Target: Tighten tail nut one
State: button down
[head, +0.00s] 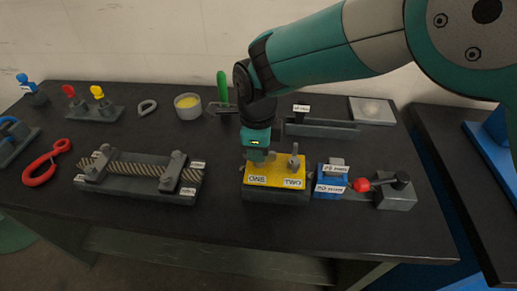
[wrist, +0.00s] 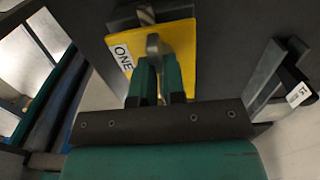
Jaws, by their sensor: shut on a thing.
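A yellow-topped block (head: 275,179) stands near the front middle of the dark bench, with labels ONE on its left and TWO on its right. My gripper (head: 258,159) points down over the ONE side and hides most of what stands there. In the wrist view my gripper (wrist: 158,84) is shut on a grey metal piece, tail nut one (wrist: 153,43), beside the ONE label on the yellow plate (wrist: 178,50). A grey upright piece, tail nut two (head: 294,162), stands free at the TWO label.
A blue block (head: 331,177) and a red-knobbed lever (head: 362,185) stand close on the right. A grey rail (head: 322,128) and a green-handled tool (head: 222,88) are behind.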

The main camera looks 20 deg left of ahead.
jog(key=shift+w+a+r, duration=0.15)
jog(key=shift+r, duration=0.1)
jog(key=c, duration=1.2)
grip_release()
jog(key=shift+f, duration=0.15)
notch_tip(320, 180, up, 18)
jog(key=b, duration=0.2)
jog(key=shift+f, duration=0.25)
jog(key=shift+d, duration=0.2)
